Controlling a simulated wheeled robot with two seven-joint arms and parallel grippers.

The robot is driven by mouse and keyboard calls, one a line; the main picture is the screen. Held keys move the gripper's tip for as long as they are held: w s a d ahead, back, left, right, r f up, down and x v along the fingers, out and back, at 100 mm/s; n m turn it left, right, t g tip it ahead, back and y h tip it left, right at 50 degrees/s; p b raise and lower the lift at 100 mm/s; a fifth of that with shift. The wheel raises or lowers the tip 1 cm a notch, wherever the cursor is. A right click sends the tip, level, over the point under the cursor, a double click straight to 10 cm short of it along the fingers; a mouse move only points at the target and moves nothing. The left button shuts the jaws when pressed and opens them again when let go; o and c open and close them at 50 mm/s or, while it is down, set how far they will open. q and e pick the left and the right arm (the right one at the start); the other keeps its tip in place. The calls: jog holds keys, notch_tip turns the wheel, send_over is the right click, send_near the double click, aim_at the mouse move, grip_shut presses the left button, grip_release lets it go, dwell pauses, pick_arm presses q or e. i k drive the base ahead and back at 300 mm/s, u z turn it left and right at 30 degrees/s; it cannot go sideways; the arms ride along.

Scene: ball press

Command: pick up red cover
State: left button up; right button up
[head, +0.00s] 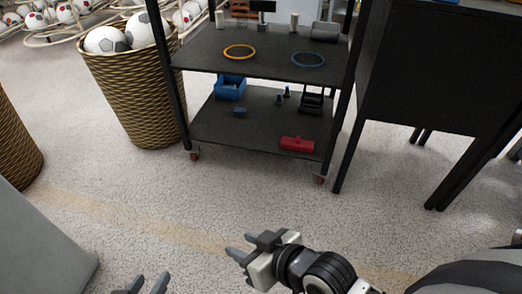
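The red cover (297,144) lies on the lower shelf of a black cart, near the shelf's front right edge. My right gripper (239,244) is over the floor in front of the cart, well short of the red cover in the picture. Its two fingers are apart, with nothing between them. My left gripper (149,281) shows only as two separated fingertips at the bottom edge; the rest is out of frame. It is far from the cover and looks empty.
The black cart's lower shelf (215,125) also bears a blue bin (230,87), a black holder (312,101) and small blue parts. Its upper shelf carries an orange ring (239,51) and a blue ring (308,59). A ball basket (135,95) stands left, a black table (430,75) right.

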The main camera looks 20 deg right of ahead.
aim_at(297, 144)
jog(key=u, duration=0.8)
jog(key=i, duration=0.65)
jog(key=z, duration=0.65)
jog(key=i, duration=1.25)
jog(key=z, duration=1.6)
jog(key=i, duration=0.5)
jog(key=z, duration=0.5)
